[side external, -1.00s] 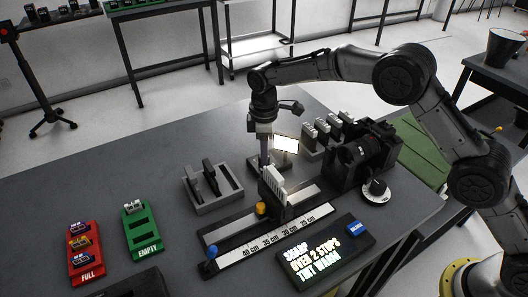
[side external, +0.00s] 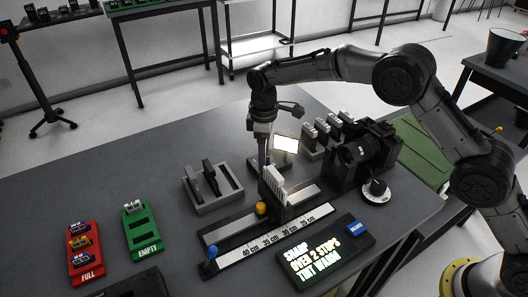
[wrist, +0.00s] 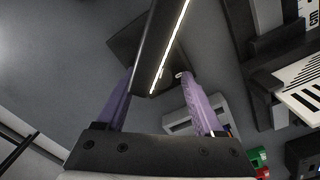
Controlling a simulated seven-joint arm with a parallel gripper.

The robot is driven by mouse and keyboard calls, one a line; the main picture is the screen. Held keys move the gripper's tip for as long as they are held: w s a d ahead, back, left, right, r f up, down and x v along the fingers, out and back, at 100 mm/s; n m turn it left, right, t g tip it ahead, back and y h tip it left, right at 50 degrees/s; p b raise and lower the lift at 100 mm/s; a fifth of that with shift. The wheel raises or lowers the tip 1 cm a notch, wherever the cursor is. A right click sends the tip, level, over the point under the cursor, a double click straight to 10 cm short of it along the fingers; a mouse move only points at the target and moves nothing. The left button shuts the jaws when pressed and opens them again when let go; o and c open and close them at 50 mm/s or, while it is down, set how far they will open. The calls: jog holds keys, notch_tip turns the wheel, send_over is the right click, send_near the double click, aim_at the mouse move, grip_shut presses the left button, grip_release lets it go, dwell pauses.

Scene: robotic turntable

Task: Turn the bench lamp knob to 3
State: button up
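The bench lamp (side external: 286,144) shows its lit white panel just right of my gripper in the side view. In the wrist view the lamp head (wrist: 165,45) is a dark bar with a bright strip along its edge, crossing the space between my fingers. Its dark base (wrist: 128,42) lies beyond. A small pale piece, possibly the knob (wrist: 180,74), shows near the right fingertip; its markings cannot be read. My gripper (side external: 262,160) points down beside the lamp, and its purple fingers (wrist: 158,76) are spread apart. I cannot tell whether they touch anything.
A ruler rail (side external: 262,243) with a white card holder (side external: 274,184) stands in front. A black camera-like device (side external: 360,155) and a white-ringed dial (side external: 376,191) are to the right. A grey slotted tray (side external: 214,203) is on the left.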

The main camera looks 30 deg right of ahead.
notch_tip(320, 180, up, 14)
jog(key=shift+s, duration=0.15)
dwell(0.5)
jog(key=shift+f, duration=0.15)
